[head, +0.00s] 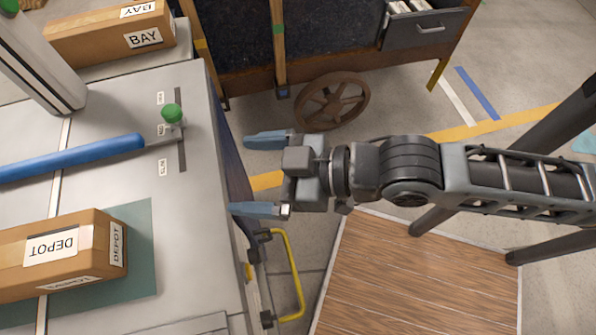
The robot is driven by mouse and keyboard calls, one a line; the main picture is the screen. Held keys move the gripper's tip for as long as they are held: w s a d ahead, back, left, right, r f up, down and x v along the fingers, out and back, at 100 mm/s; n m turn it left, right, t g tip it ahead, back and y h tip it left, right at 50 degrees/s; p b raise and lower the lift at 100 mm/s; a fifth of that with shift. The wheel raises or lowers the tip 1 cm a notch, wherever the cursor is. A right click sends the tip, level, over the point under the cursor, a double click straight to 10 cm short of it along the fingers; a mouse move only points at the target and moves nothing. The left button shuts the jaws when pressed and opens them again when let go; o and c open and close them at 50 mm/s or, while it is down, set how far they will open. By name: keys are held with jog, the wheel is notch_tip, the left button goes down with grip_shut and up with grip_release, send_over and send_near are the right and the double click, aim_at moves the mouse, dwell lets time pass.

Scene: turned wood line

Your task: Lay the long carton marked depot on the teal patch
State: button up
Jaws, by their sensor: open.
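The long brown carton marked DEPOT (95,258) lies at the lower left in the head view, its left end cut off by the picture edge. It rests on the teal patch (143,215) on the grey worktop. Teal shows above it, to its right and below it. My gripper (262,174) is open and empty. Its two blue-grey fingers point left, beside the worktop's right edge and apart from the carton.
A carton marked BAY (110,35) sits at the back left. A blue-handled lever (75,158) and a green knob (171,112) are on the worktop (190,240). A yellow handle (291,275) is on its right side. A wheeled cart (332,100) stands behind. A wooden platform (420,275) lies at lower right.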

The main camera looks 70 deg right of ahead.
jog(key=s+d+r+m+h, duration=0.1)
jog(key=s+r+m+h, duration=0.1)
jog(key=s, duration=1.1)
jog(key=shift+s+r+m+t, duration=0.15)
jog(key=shift+r+m+t, duration=0.15)
jog(key=shift+t, duration=0.1)
jog(key=shift+d+r, duration=0.1)
jog(key=shift+s, duration=0.1)
